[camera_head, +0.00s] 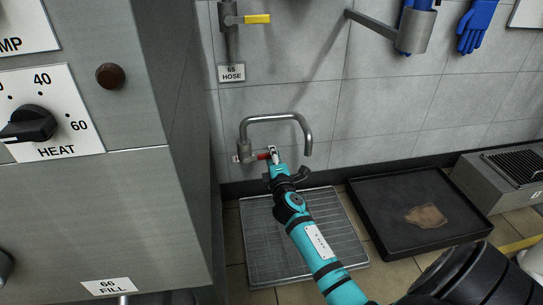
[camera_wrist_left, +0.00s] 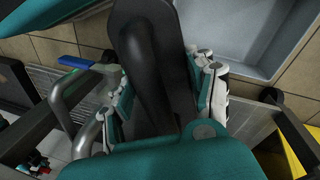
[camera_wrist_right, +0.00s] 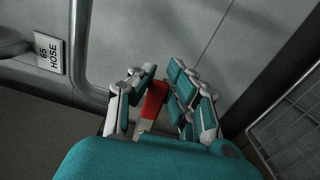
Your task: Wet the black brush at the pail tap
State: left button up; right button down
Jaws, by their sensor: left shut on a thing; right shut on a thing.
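The pail tap (camera_head: 280,118) is a grey metal gooseneck on the tiled wall in the head view, with a red lever (camera_head: 264,156) at its base. My right gripper (camera_head: 274,158) is at that lever. In the right wrist view its fingers (camera_wrist_right: 160,100) are shut on the red lever (camera_wrist_right: 154,98). My left gripper (camera_wrist_left: 160,95) shows only in the left wrist view, shut on a long black thing that looks like the black brush (camera_wrist_left: 150,50). Its bristles cannot be made out. No water shows at the spout.
A metal grate (camera_head: 262,242) lies under the tap. A black tray (camera_head: 375,205) with a brown patch is to its right. The yellow-handled hose valve (camera_head: 256,19) is above. A steel cabinet with a HEAT dial (camera_head: 28,125) stands close on the left.

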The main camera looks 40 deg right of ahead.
jog(key=shift+f+m, duration=0.5)
jog(key=shift+f, duration=0.05)
jog(key=shift+b, duration=0.3)
jog(key=c, duration=1.2)
grip_release()
jog(key=shift+r, duration=0.1)
notch_tip(320, 180, up, 10)
jog(key=shift+f, duration=0.1)
